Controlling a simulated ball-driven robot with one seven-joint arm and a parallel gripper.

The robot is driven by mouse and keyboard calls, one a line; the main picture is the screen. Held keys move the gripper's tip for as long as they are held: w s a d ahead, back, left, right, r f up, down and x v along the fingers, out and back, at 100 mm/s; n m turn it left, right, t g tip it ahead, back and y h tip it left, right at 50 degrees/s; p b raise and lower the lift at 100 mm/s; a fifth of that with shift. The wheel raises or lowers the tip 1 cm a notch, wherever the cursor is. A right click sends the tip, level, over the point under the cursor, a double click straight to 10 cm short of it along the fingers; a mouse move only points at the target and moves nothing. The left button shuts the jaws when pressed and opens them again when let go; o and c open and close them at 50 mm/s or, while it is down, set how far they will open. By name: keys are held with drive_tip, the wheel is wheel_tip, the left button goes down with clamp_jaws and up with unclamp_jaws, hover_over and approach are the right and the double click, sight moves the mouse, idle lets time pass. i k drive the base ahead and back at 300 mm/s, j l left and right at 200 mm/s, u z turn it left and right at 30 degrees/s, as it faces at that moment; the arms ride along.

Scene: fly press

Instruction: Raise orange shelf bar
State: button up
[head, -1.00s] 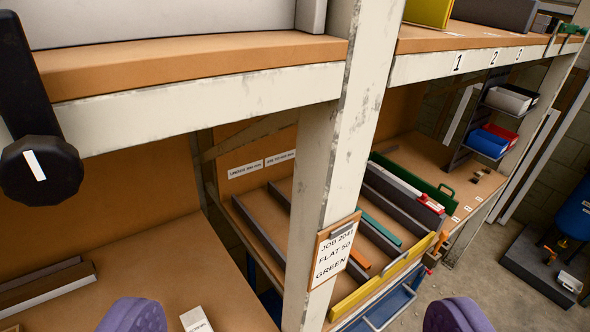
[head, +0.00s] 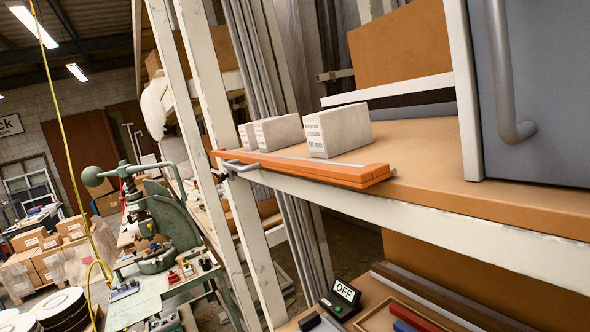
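The orange shelf bar (head: 318,172) runs along the front edge of the brown shelf (head: 420,160). It lies low, near the shelf surface, in front of the white blocks. Its near end looks like two orange strips side by side. A small grey metal fitting (head: 240,167) sits at its far left end. I cannot tell how the bar is fixed. My gripper is not in view, and nothing shows touching the bar.
Three white blocks (head: 338,132) stand behind the bar. A grey cabinet with a handle (head: 512,90) stands at right. Below are an OFF sign (head: 346,291) and a tray (head: 385,315). A green fly press (head: 165,225) stands at left. Space before the bar looks clear.

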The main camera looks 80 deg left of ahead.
sight(356, 175)
drive_tip(key=k+u, duration=0.1)
drive_tip(key=u, duration=2.05)
drive_tip(key=i+j+u, duration=0.25)
drive_tip(key=i+j, duration=0.1)
drive_tip(key=i, duration=0.1)
